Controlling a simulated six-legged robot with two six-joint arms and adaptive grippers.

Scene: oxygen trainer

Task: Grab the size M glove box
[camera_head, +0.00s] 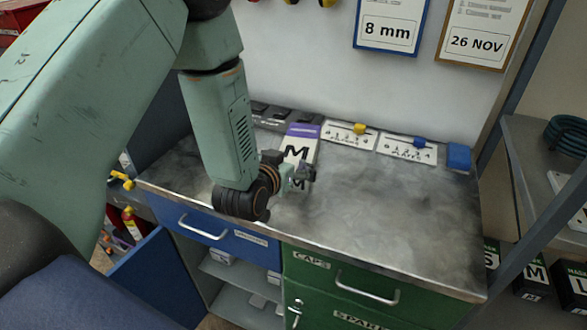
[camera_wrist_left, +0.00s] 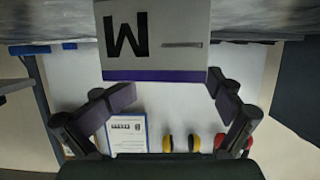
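A white box with a purple end band and a black M (camera_head: 301,146) stands on the grey worktop near the back wall. Its M face and purple edge also show in the left wrist view (camera_wrist_left: 165,45), at the top middle. My left gripper (camera_head: 302,177) is just in front of the box and hides part of its lower end. In the left wrist view, its two dark fingers (camera_wrist_left: 174,90) are apart with an empty gap between them, just short of the box's purple edge. I cannot tell whether a finger touches it. My right gripper is not in view.
The worktop (camera_head: 390,215) is clear to the right of the box. White cards with a yellow piece (camera_head: 360,129) and a blue piece (camera_head: 421,142) lie along the back. Black boxes, one marked M (camera_head: 533,273), sit on the right shelving. A blue drawer (camera_head: 215,232) is below.

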